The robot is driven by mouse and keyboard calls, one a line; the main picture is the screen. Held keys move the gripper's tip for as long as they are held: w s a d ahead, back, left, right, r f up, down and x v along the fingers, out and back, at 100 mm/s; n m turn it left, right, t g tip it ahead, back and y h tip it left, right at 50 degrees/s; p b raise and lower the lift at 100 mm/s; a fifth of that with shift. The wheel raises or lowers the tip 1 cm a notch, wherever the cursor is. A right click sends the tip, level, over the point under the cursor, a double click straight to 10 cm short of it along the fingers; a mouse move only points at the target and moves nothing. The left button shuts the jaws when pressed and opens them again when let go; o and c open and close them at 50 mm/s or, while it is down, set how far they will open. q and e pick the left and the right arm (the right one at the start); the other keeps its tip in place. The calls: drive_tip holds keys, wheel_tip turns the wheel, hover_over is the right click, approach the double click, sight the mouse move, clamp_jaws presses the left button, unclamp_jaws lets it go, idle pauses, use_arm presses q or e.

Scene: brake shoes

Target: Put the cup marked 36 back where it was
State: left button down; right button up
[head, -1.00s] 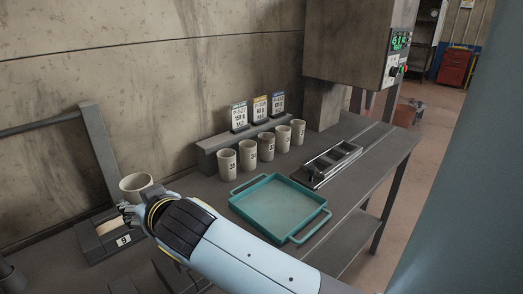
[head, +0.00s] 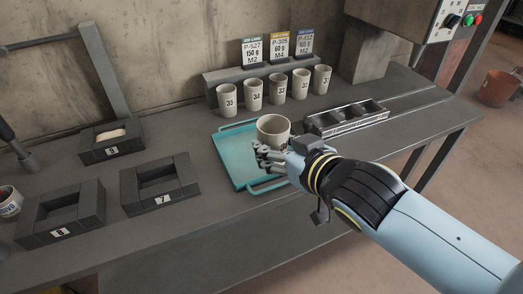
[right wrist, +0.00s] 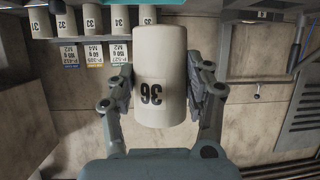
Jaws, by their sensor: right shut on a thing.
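The cup marked 36 (right wrist: 160,75) is pale beige, and its number shows upside down in the right wrist view. My right gripper (right wrist: 162,88) is shut on it, one finger on each side. In the head view the held cup (head: 273,127) is upright with its open top up, in front of the row and over the far right part of the teal tray (head: 233,165). My right gripper (head: 268,160) grips it from the near side and hides its lower part. I cannot tell its exact height over the tray. My left gripper is not in view.
Several similar cups, from 35 (head: 229,99) to 31 (head: 321,79), stand in a row before a grey ledge with label cards (head: 279,49). Dark numbered boxes (head: 160,186) stand left. Bare bench shows left of cup 35.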

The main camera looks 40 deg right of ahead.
drive_tip(key=x, duration=0.4)
drive_tip(key=f+x, duration=0.1)
drive_tip(key=x, duration=0.7)
drive_tip(key=shift+s+d+f, duration=0.15)
drive_tip(key=shift+d+f, duration=0.15)
drive_tip(key=shift+f, duration=0.25)
wheel_tip(320, 180, down, 4)
drive_tip(key=shift+f+b, duration=0.1)
drive_tip(key=shift+b, duration=0.8)
drive_tip(key=o, duration=1.2)
drive_tip(key=shift+o, duration=0.2)
